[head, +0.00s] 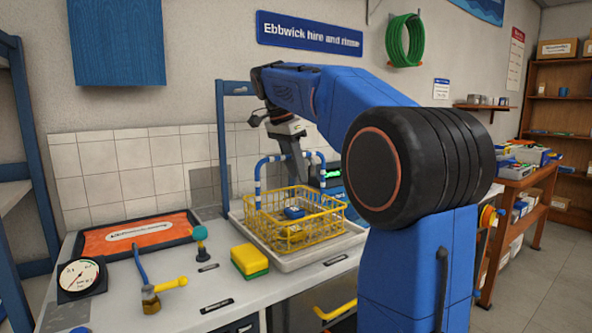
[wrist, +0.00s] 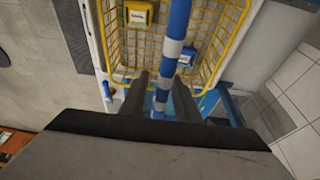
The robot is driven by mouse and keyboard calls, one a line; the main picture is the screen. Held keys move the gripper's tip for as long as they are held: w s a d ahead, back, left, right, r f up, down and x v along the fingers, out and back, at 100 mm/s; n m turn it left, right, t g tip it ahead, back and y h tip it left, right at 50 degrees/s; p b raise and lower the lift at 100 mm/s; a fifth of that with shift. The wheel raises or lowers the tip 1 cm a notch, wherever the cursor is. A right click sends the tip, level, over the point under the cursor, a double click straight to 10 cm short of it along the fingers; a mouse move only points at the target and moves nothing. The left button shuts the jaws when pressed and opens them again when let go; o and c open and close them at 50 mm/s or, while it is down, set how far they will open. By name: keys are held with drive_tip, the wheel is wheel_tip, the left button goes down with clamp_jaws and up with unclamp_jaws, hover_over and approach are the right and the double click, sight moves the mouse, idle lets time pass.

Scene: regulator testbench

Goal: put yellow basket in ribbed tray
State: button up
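The yellow wire basket (head: 268,222) stands on a pale, shallow tray (head: 347,241) on the bench, with a blue and white striped handle (head: 258,180) arching over it. I cannot tell whether this tray is ribbed. The basket holds a blue item (head: 294,212) and yellow items. My gripper (head: 298,181) points down at the handle. In the wrist view the handle (wrist: 178,22) runs between the fingers of my gripper (wrist: 160,88), which look apart with gaps beside it. The basket mesh (wrist: 110,48) lies below.
Left of the basket are a yellow and green sponge (head: 249,261), a brass fitting with yellow lever (head: 152,300), a gauge (head: 80,278) and an orange tray (head: 135,234). A dark ribbed panel (wrist: 73,35) shows left of the basket in the wrist view.

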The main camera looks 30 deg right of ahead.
drive_tip(key=v, duration=1.2)
idle(0.6)
